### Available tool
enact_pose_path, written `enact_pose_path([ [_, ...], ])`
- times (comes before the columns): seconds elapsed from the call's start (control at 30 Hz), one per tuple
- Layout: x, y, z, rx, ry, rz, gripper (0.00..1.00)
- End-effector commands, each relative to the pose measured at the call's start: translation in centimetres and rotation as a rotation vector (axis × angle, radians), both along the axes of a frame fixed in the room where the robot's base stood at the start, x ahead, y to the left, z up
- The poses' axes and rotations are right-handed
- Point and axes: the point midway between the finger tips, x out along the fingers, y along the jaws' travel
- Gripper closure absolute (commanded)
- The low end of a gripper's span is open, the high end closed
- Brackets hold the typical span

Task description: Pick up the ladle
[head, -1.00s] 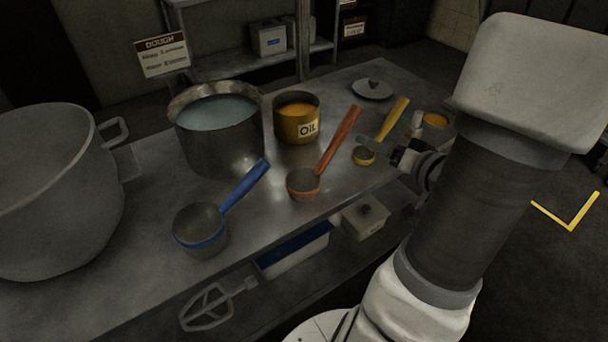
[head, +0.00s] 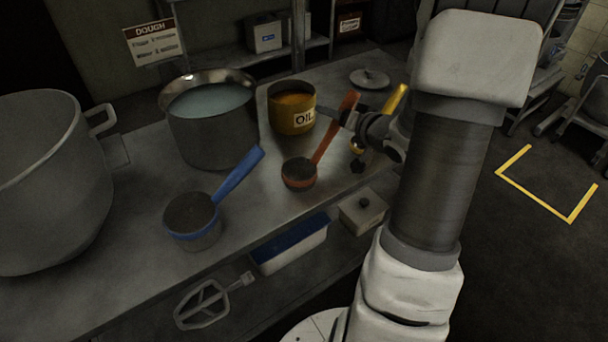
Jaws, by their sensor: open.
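Three ladles are on the steel table. The blue ladle (head: 193,216) is nearest, with its handle slanting up to the right. The red-orange ladle (head: 299,174) is in the middle, its handle also slanting up to the right. The yellow ladle (head: 396,98) is farther right, mostly hidden behind my gripper. My gripper (head: 343,140) is open, its fingers spread close to the red-orange handle and overlapping it in the picture. I cannot tell whether they touch it or whether the handle is between them.
A steel pot of pale liquid (head: 211,135) and a yellow OIL pot (head: 291,121) stand behind the ladles. A large grey bowl (head: 50,190) fills the left. A lid (head: 369,78) lies at the back. A blue-topped tray (head: 290,245) and a whisk-like beater (head: 203,305) are on the lower shelf.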

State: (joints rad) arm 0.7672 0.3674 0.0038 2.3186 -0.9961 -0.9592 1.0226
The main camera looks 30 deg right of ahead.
Motion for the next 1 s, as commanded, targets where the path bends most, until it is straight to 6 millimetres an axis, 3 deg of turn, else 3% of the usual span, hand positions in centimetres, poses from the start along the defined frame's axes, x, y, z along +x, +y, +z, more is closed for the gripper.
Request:
enact_pose_path([
  [0.3, 0.70, 0.02, -0.20, 0.001, -0.001, -0.001, 0.31],
  [0.7, 0.67, 0.02, -0.19, 0.001, -0.001, -0.001, 1.00],
  [1.0, 0.68, 0.02, -0.15, 0.001, -0.001, -0.001, 1.00],
])
